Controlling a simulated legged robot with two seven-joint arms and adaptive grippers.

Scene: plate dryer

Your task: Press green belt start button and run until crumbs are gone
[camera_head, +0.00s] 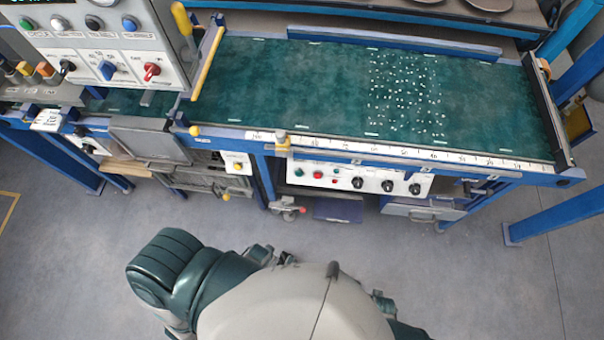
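The green belt (290,85) runs across the machine in front of me. White crumbs (405,95) lie scattered in a patch on its right half. A white control panel (345,184) hangs under the belt's front edge. Near its left end are a small green button (299,172) and a red button (318,174), with several black knobs to the right. A second panel (110,50) at upper left also carries a green button (25,23); its labels are too small to read. I see neither of my grippers.
A white ruled scale (400,152) runs along the belt's front edge. A yellow-handled lever (207,62) stands at the belt's left end. Blue legs and an open drawer (424,210) are below. Grey floor (480,285) between me and the machine is clear.

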